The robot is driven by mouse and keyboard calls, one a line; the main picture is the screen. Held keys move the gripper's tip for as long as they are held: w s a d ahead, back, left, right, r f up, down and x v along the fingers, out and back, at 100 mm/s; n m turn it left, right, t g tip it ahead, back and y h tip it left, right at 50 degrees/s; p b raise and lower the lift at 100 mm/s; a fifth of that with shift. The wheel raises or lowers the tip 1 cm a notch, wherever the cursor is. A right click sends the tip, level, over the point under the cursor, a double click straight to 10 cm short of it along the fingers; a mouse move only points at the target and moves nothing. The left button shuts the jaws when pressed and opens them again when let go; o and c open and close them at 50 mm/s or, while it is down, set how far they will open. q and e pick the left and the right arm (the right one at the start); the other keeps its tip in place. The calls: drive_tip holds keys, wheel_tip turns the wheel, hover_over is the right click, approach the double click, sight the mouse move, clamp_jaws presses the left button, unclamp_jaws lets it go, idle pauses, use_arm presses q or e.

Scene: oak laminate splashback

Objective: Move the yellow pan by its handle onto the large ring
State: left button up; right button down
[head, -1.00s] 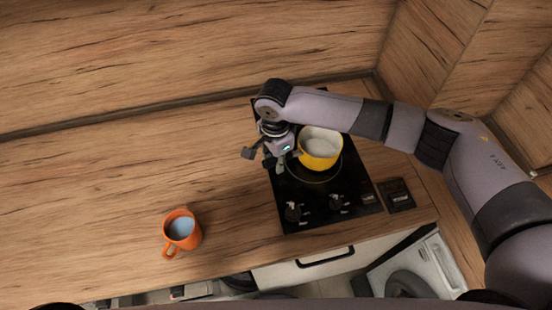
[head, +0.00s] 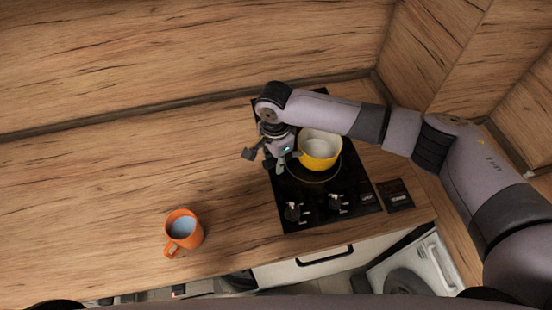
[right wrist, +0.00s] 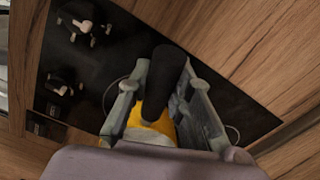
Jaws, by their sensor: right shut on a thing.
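The yellow pan (head: 321,154) is upright over the black hob, with a pale inside. Its black handle (right wrist: 165,72) shows in the right wrist view between the two fingers, with a piece of yellow pan wall (right wrist: 150,128) below. My right gripper (head: 274,160) is at the pan's left side in the head view, shut on the handle. A thin ring outline (head: 318,183) shows on the hob around the pan's front. The pan hides the ring's rear part, and I cannot tell whether the pan touches the hob. My left gripper is not in view.
The black hob (head: 345,193) has two knobs at its front. An orange mug (head: 190,242) with bluish contents stands on the wooden worktop (head: 100,200) to the left. The worktop between mug and hob is clear. A wooden splashback (head: 190,60) rises behind.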

drive_tip(key=shift+f, duration=0.5)
idle(0.5)
drive_tip(key=c, duration=1.4)
unclamp_jaws()
drive_tip(key=shift+o, duration=0.2)
drive_tip(key=shift+s+a+p, duration=0.55)
drive_tip(key=shift+s+a, duration=0.1)
drive_tip(key=shift+a, duration=0.35)
drive_tip(key=shift+s+a+p, duration=0.5)
drive_tip(key=shift+s+a, duration=0.1)
drive_tip(key=shift+a, duration=0.4)
drive_tip(key=shift+s+a, duration=0.3)
drive_tip(key=shift+a, duration=0.2)
drive_tip(key=shift+s+a, duration=0.25)
drive_tip(key=shift+a, duration=0.25)
drive_tip(key=shift+r, duration=0.1)
